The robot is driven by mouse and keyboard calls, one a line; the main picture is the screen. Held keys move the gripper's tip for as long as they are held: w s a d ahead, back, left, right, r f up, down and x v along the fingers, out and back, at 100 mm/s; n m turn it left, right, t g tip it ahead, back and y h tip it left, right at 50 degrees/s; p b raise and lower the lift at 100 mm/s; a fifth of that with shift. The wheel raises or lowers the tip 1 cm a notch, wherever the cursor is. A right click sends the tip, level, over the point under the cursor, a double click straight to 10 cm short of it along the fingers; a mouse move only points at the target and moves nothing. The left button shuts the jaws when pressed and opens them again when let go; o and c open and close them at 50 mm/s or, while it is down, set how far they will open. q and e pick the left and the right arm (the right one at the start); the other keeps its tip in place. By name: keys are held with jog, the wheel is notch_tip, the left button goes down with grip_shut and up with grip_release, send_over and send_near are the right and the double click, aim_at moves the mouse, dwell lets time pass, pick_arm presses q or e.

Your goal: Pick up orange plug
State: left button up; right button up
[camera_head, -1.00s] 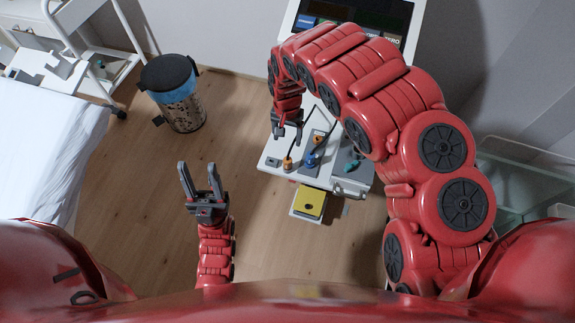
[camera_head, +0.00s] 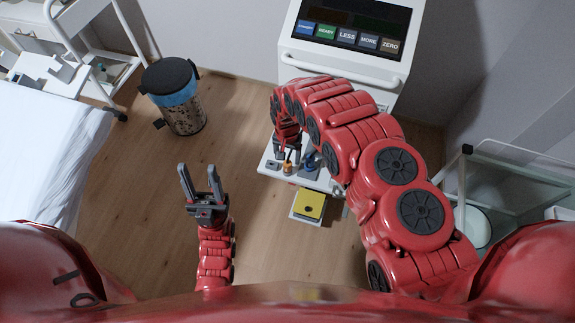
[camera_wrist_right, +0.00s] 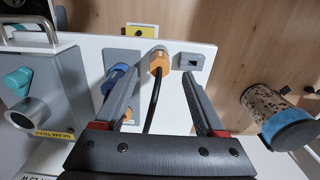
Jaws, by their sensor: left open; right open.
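The orange plug (camera_head: 288,168) stands on the white shelf of the machine, close to my right gripper in the head view. In the right wrist view the orange plug (camera_wrist_right: 159,62) sits on a grey socket, with a black cable running from it between my fingers. My right gripper (camera_wrist_right: 160,82) is open, its fingers on either side of the line to the plug, and nothing is held. The right gripper in the head view (camera_head: 288,150) is partly hidden by its own arm. My left gripper (camera_head: 200,180) is open and empty over the floor.
A blue plug (camera_wrist_right: 118,78) stands beside the orange one, and an empty grey socket (camera_wrist_right: 191,62) is on its other side. A grey box with a teal knob (camera_wrist_right: 18,78) is at the left. A yellow pedal (camera_head: 309,204) lies below the shelf. A bin (camera_head: 176,98) stands on the floor.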

aim_at(287, 163)
jog(key=shift+f+p, duration=0.6)
jog(key=shift+f, duration=2.1)
grip_shut()
